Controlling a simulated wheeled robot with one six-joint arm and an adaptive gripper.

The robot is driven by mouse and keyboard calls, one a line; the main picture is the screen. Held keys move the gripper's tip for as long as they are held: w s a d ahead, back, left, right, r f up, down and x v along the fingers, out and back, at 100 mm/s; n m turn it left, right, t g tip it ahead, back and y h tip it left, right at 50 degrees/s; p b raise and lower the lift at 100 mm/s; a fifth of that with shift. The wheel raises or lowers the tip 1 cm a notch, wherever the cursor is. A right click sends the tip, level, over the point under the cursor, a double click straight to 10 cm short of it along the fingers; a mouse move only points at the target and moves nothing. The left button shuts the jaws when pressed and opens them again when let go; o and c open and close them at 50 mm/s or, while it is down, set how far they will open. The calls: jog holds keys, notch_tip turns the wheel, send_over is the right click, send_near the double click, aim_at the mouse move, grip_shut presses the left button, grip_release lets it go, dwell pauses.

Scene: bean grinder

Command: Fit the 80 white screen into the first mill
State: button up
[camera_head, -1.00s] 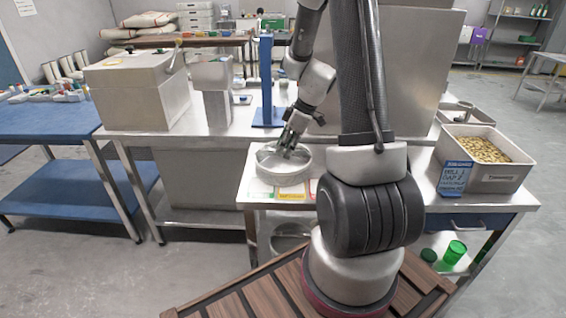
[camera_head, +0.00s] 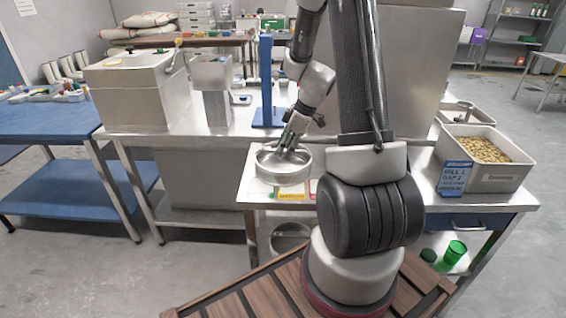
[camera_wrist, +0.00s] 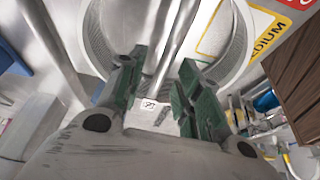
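A round metal screen with an upright wall (camera_head: 284,177) sits on the near steel table. A straight metal bar (camera_wrist: 172,45) crosses its ring in the wrist view. A small white tag (camera_wrist: 148,104), apparently reading 80, shows between my fingers. My gripper (camera_wrist: 160,68) has green fingers spread on both sides of the bar, with gaps between. In the head view my gripper (camera_head: 291,140) is over the screen's far rim. Contact cannot be judged. A steel hopper on a column (camera_head: 212,75) and a large steel box (camera_head: 140,90) stand behind; neither is visibly marked as the first mill.
A card with a yellow MEDIUM label (camera_wrist: 262,42) lies under the screen. A blue stand (camera_head: 267,85) rises behind my gripper. A bin of beans (camera_head: 500,178) with a blue MILL 1 GAP 2 sign (camera_head: 454,177) is at right. A blue table (camera_head: 45,122) is at left.

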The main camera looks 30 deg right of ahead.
grip_shut()
